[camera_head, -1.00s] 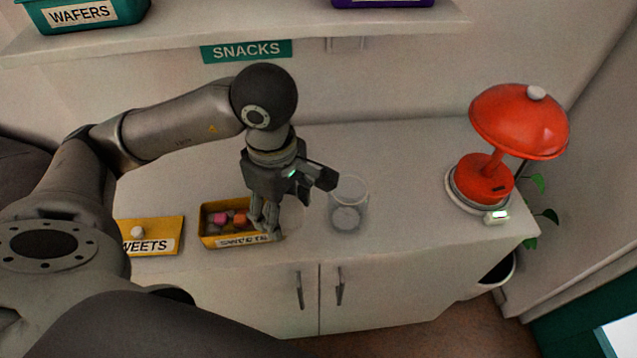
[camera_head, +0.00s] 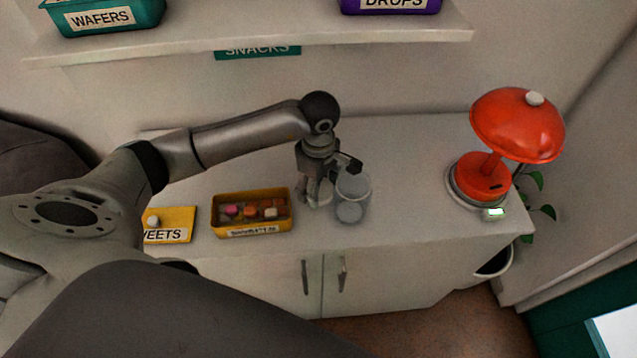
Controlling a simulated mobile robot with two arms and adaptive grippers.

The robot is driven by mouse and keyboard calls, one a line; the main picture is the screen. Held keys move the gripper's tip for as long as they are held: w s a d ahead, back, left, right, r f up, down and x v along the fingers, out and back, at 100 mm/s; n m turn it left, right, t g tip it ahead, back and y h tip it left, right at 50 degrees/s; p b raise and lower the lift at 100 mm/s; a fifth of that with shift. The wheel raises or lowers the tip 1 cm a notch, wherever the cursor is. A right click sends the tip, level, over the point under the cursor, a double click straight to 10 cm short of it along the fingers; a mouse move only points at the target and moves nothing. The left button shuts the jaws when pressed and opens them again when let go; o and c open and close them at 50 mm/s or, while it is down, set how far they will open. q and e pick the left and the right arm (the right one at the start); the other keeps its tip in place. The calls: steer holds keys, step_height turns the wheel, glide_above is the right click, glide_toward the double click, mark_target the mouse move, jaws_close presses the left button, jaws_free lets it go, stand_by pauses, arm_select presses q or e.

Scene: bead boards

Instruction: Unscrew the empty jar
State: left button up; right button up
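A clear, empty-looking glass jar (camera_head: 352,198) stands upright on the white counter, right of the yellow tray. My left gripper (camera_head: 317,198) points down just left of the jar, low over the counter. A pale, see-through round thing shows at its fingers; I cannot tell what it is or whether it is held. One dark part of the gripper overlaps the jar's upper left edge in the picture; contact is unclear. The finger gap is too small to read. My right gripper is not in view.
A yellow tray of sweets (camera_head: 217,229) sits left of the gripper, with a yellow lid (camera_head: 180,235) further left. A red lamp (camera_head: 516,125) stands at the right. A shelf (camera_head: 250,42) with bins is above. Counter between jar and lamp is clear.

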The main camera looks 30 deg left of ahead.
arm_select(q)
steer(key=shift+f, duration=0.5)
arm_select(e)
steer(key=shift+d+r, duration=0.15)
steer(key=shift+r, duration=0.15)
arm_select(q)
steer(key=shift+f, duration=0.1)
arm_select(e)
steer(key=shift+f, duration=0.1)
arm_select(q)
steer(key=shift+f, duration=0.15)
steer(key=o, duration=1.1)
